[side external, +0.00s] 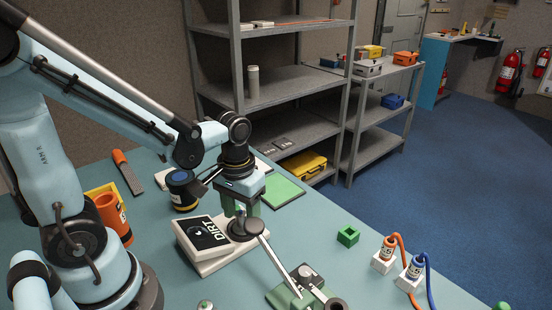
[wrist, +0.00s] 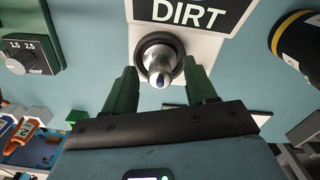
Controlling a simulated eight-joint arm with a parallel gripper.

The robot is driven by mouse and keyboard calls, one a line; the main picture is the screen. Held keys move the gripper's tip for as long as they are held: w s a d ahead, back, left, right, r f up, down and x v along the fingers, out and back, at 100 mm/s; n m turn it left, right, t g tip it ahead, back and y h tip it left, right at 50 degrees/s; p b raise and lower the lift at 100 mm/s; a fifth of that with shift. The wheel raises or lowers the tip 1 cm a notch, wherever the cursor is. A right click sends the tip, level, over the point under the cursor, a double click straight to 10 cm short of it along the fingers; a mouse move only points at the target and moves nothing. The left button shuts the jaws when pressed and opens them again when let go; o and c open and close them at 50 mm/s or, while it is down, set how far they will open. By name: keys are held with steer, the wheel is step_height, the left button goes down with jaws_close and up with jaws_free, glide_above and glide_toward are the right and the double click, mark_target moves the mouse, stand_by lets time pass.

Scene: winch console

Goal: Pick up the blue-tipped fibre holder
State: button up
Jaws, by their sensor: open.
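A white holder with a blue top and blue cable (side external: 414,268) stands upright in a white block at the front right. My gripper (side external: 246,212) is well left of it, pointing down over the front edge of the white unit marked DIRT (side external: 208,238). In the wrist view my gripper (wrist: 163,88) is open, its green fingers either side of a black ring (wrist: 141,58) with a silver rounded end (wrist: 160,66) inside. The silver end has a small dark blue spot; I cannot tell what part it is. I cannot tell whether the fingers touch the ring.
An orange-topped holder (side external: 386,251) stands beside the blue one. A green box with a knob (side external: 285,295) and a silver bar are in front of my gripper. A green cube (side external: 348,236) sits between. A dark yellow-banded cylinder (side external: 182,191) and orange cup (side external: 112,216) stand left.

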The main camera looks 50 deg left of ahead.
mark_target(241, 214)
steer(key=shift+f, duration=0.6)
jaws_close()
step_height(241, 214, up, 14)
stand_by(1.3)
